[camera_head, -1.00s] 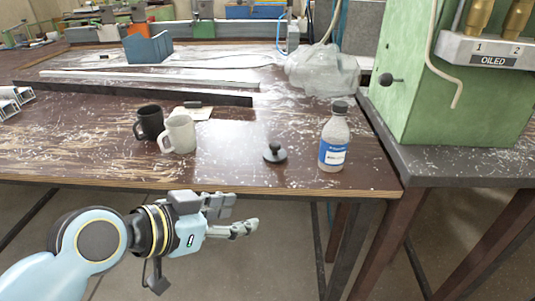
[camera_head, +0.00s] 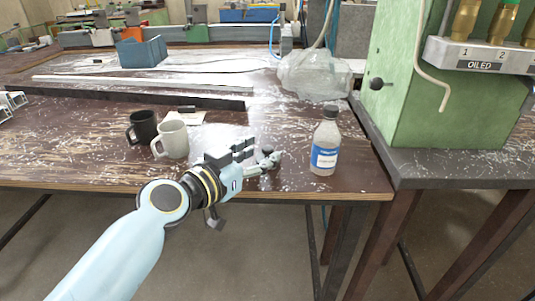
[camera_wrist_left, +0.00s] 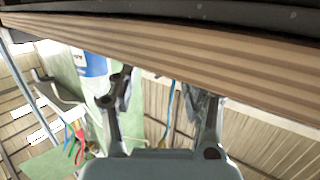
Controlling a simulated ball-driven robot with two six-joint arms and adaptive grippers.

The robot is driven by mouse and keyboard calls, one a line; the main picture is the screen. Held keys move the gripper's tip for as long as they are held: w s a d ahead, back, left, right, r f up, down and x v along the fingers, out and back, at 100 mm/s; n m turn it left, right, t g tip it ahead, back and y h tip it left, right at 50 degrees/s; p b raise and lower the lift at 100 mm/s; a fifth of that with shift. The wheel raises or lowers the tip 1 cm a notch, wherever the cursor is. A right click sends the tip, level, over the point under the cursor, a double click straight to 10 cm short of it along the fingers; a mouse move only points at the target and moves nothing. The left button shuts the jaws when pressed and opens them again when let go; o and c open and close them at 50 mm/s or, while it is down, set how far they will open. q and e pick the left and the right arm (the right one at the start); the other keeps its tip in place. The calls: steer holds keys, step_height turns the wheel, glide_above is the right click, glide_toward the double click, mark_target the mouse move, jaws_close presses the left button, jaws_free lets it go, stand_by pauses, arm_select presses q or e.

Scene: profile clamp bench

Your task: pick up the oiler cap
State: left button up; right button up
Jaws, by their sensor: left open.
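The oiler cap is a small dark round piece with a knob (camera_head: 267,151). It stands near the front edge of the table in the head view, and its base is mostly hidden by my left gripper. My left gripper (camera_head: 264,156) is open, with its fingers close around or beside the cap; I cannot tell whether they touch it. In the left wrist view the two fingers (camera_wrist_left: 165,105) are spread apart, and I cannot make out the cap there. My right gripper is not in view.
A clear bottle with a blue label (camera_head: 324,158) stands just right of the gripper. A white mug (camera_head: 174,140) and a black mug (camera_head: 144,127) stand to the left. A green machine (camera_head: 440,110) is at the right. The table's front edge (camera_head: 330,194) runs below.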

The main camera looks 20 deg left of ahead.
mark_target(265, 150)
arm_select(q)
steer(key=x, duration=0.4)
steer(key=shift+a+f, duration=0.1)
steer(key=shift+a, duration=0.05)
jaws_close()
